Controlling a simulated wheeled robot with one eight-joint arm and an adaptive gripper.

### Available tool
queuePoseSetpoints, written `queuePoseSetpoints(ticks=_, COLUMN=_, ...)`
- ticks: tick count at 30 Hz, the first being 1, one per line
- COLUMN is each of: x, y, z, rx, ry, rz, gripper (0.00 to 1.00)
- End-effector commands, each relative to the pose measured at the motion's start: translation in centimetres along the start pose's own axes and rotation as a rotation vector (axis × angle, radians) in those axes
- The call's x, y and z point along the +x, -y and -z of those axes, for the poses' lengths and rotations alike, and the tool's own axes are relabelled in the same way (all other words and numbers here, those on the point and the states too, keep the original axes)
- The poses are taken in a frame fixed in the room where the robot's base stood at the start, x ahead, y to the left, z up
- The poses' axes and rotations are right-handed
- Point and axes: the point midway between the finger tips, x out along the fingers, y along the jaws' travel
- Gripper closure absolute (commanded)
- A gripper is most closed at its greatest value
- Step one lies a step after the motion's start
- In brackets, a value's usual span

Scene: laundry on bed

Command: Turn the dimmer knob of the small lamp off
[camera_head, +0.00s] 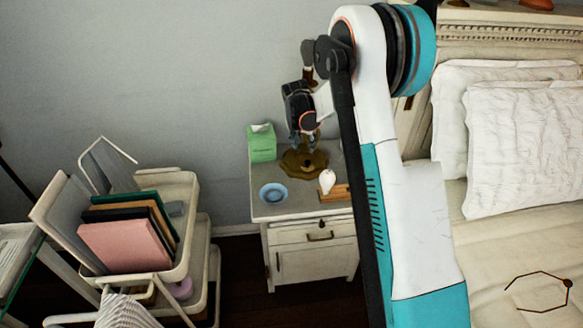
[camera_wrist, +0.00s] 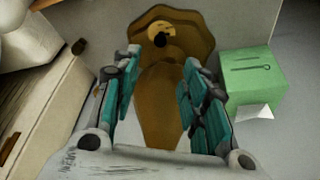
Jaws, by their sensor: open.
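The small lamp's brass scalloped base (camera_head: 303,163) stands on the nightstand (camera_head: 262,209). In the wrist view the base (camera_wrist: 196,33) is at the top, with a small black dimmer knob (camera_wrist: 160,40) on a lighter gold patch. A brown rounded body, seemingly part of the lamp, shows between the fingers. My gripper (camera_head: 305,135) is above the base in the head view. In the wrist view my gripper (camera_wrist: 162,62) is open, its two teal-padded fingers either side of the brown body, the knob beyond the tips. Contact cannot be told. My arm hides much of the lamp in the head view.
A green tissue box (camera_head: 262,144) stands left of the lamp base. A blue bowl (camera_head: 273,193) and a small white item (camera_head: 327,181) are near the nightstand's front. A cart (camera_head: 187,220) with folders stands left; the bed (camera_head: 510,235) is right.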

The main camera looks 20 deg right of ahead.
Motion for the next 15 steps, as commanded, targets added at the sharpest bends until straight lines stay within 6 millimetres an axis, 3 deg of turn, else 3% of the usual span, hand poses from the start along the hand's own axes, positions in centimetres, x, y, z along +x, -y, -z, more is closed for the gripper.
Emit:
queuePoseSetpoints(ticks=8, x=1.6, y=-0.3, z=0.8, rx=0.068, ry=-0.016, rz=-0.018, gripper=0.60)
queuePoseSetpoints(ticks=15, x=6.1, y=-0.3, z=0.7, rx=0.065, ry=-0.015, rz=-0.017, gripper=0.60)
